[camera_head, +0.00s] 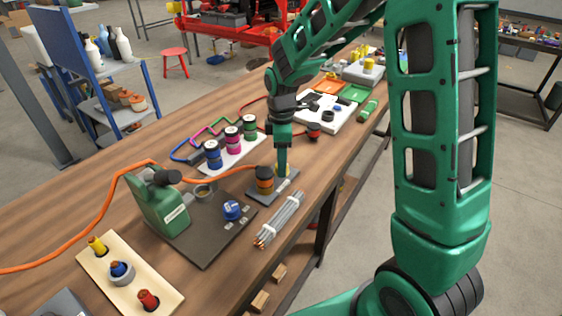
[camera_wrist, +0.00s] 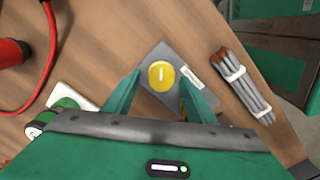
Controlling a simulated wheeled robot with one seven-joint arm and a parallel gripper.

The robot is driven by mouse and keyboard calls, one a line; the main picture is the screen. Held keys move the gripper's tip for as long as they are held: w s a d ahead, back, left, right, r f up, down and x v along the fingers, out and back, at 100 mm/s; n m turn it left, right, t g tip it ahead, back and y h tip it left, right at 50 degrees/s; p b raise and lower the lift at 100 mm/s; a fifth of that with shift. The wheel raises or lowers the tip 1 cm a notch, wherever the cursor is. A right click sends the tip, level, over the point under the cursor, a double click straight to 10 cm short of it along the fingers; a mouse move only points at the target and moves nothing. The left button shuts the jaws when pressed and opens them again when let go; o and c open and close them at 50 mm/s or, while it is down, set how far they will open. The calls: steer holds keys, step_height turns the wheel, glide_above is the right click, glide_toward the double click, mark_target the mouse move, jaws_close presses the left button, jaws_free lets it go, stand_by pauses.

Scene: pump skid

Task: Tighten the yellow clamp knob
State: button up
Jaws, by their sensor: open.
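The yellow clamp knob (camera_wrist: 161,76) is round with a pale line on its face. It sits on a grey plate (camera_wrist: 152,53) with a small white label. In the wrist view my gripper (camera_wrist: 159,86) is open, with one green finger on each side of the knob and a gap on both sides. I cannot tell how far the fingertips are above the plate. In the head view my gripper (camera_head: 282,172) points down over the grey plate (camera_head: 259,199) and hides most of the knob.
A tied bundle of grey rods (camera_head: 280,219) lies right of the plate, near the bench edge. A green pump (camera_head: 158,203) on a dark base and several coloured spools stand further left.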

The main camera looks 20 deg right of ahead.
steer(key=shift+f, duration=0.35)
steer(key=shift+c, duration=0.6)
steer(key=c, duration=0.9)
steer(key=shift+d, duration=0.15)
steer(key=shift+w, duration=0.1)
